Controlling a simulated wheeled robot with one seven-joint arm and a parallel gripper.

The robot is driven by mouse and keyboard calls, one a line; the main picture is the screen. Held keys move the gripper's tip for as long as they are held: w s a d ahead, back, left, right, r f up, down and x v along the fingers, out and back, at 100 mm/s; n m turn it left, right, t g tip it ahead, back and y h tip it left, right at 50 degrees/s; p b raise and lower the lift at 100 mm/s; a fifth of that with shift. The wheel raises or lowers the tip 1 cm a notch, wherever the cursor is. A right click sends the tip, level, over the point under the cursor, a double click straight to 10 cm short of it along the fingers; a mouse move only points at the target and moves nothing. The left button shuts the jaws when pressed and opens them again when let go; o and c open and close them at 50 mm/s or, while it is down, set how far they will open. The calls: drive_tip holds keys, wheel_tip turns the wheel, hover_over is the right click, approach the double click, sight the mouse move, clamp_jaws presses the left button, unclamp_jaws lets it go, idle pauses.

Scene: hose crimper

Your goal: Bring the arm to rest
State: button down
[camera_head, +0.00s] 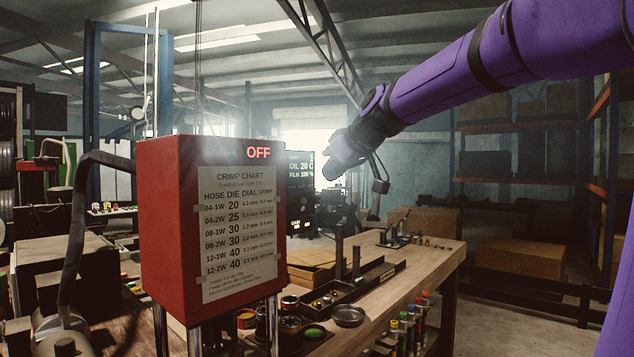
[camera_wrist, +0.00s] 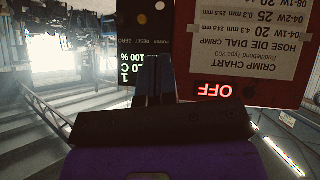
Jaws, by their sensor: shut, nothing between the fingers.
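My purple arm (camera_head: 455,68) reaches in from the upper right of the head view, raised above the workbench. My gripper (camera_head: 332,170) is at its dark end, in the air to the right of the red crimper box and apart from it. In the wrist view my gripper (camera_wrist: 154,82) shows its dark fingers close together, shut with nothing between them. The wrist view is upside down. The red crimper box (camera_head: 160,230) carries a crimp chart (camera_head: 240,235) and a lit OFF sign, which also shows in the wrist view (camera_wrist: 213,90).
The wooden workbench (camera_head: 400,285) holds a dark tray (camera_head: 325,308), a round metal dish (camera_head: 348,315) and several small parts. A dark display (camera_head: 301,168) stands behind the box. Shelving with cartons (camera_head: 520,260) is at the right. The floor right of the bench looks clear.

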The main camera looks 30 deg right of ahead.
drive_tip(key=s+a+f+m+g, duration=0.1)
drive_tip(key=s+a+f, duration=0.1)
drive_tip(key=s+f, duration=0.4)
drive_tip(key=s+a+f+m+g+h, duration=0.1)
drive_tip(key=s+a+f+m+g, duration=0.1)
drive_tip(key=s+f, duration=0.5)
drive_tip(key=s+a+f+m+g, duration=0.1)
drive_tip(key=s+f, duration=0.5)
drive_tip(key=s, duration=0.9)
drive_tip(key=shift+a+f+m+g+h, duration=0.15)
drive_tip(key=shift+a+m+g+h, duration=0.35)
drive_tip(key=shift+a, duration=0.75)
